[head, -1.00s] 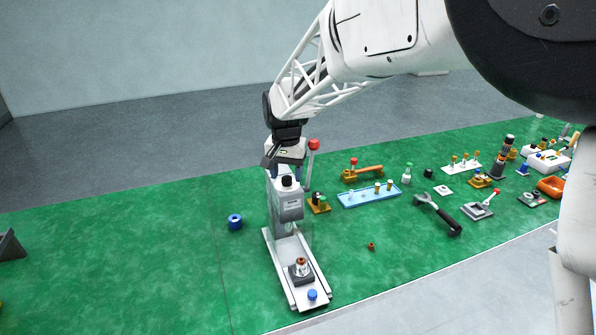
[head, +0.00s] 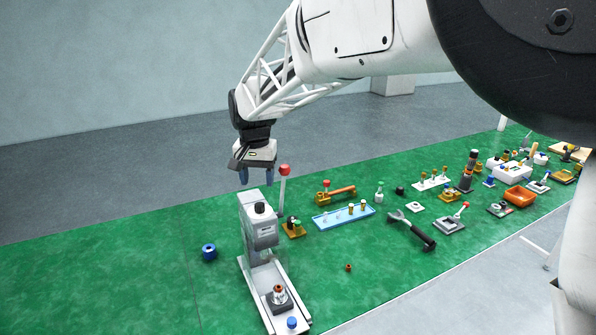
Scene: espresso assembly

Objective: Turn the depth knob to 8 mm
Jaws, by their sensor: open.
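The press (head: 249,215) is a grey-white column on a long pale base (head: 258,284). A black knob (head: 260,207) sits on the front of its head; I cannot read any depth marking. A lever with a red ball (head: 285,170) rises at its right. A dark block with a copper-topped metal part (head: 279,293) stands on the base, and a blue knob (head: 292,322) is at the base's front end. My gripper (head: 257,176) points down above and behind the press head, its two blue fingers apart and empty. It appears clear of the black knob.
A blue ring (head: 209,252) lies left of the press. An orange fixture (head: 293,228) stands close at its right, with a blue tray (head: 343,217) and a wrench (head: 411,230) beyond. More parts crowd the right of the green mat. The mat's left side is clear.

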